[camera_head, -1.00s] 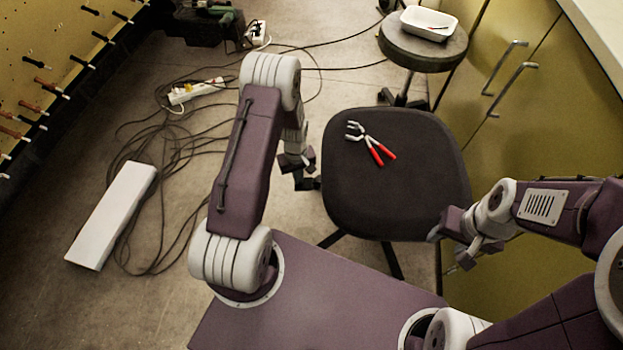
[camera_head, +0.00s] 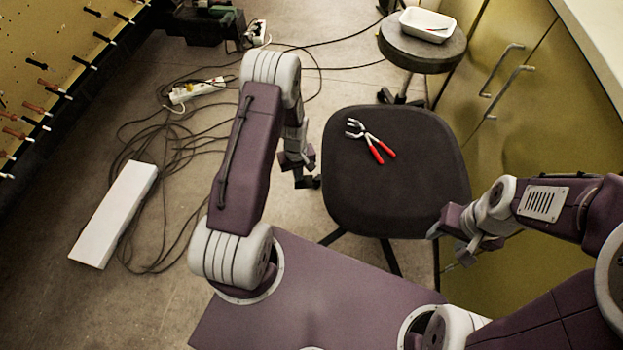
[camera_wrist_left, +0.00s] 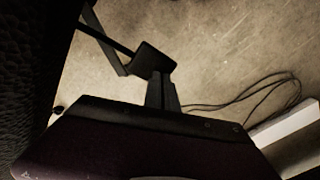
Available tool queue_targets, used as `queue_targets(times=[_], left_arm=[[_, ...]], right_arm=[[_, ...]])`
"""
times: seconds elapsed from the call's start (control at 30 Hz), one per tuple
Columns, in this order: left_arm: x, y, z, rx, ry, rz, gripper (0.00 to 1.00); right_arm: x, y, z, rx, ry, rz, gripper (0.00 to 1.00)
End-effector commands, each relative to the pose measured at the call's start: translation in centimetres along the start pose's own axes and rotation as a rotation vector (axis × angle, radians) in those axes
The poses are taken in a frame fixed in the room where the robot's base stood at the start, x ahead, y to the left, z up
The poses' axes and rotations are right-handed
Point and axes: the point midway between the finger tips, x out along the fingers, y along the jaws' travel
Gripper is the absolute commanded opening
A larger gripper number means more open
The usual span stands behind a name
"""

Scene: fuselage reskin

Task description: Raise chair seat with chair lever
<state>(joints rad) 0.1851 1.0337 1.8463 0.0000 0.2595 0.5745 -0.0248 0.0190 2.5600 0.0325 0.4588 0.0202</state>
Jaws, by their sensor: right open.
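The chair's dark seat (camera_head: 395,200) is in the middle of the head view, with red-handled pliers (camera_head: 371,141) lying on it. My left gripper (camera_head: 307,176) is at the seat's left edge, low beside it. In the left wrist view, a black paddle-like piece on a thin rod, apparently the chair lever (camera_wrist_left: 152,60), meets the tips of my left fingers (camera_wrist_left: 163,92). Whether the fingers are closed on it is unclear. My right gripper (camera_head: 452,238) is open and empty by the seat's lower right edge.
A round stool (camera_head: 423,52) with a white tray (camera_head: 427,25) stands behind the chair. Yellow cabinets (camera_head: 510,110) line the right. Cables, a power strip (camera_head: 197,90) and a long white box (camera_head: 113,215) lie on the left floor.

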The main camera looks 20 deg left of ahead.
Motion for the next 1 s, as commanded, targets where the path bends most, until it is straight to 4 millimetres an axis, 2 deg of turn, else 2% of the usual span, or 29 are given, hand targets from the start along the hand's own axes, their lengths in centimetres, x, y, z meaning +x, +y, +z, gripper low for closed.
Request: queue_targets(times=[0.17, 0.57, 1.0], left_arm=[[0.3, -0.2, 0.4, 0.001, -0.010, -0.007, 0.00], [-0.9, -0.2, 0.4, 0.001, -0.011, -0.007, 0.00], [-1.1, -0.2, 0.4, 0.001, -0.011, -0.007, 0.00]], right_arm=[[0.1, 0.0, 0.0, 0.000, 0.000, 0.000, 0.49], [-1.3, 0.0, -0.1, 0.000, 0.000, 0.000, 0.49], [-1.5, 0.0, -0.2, 0.000, 0.000, 0.000, 0.49]])
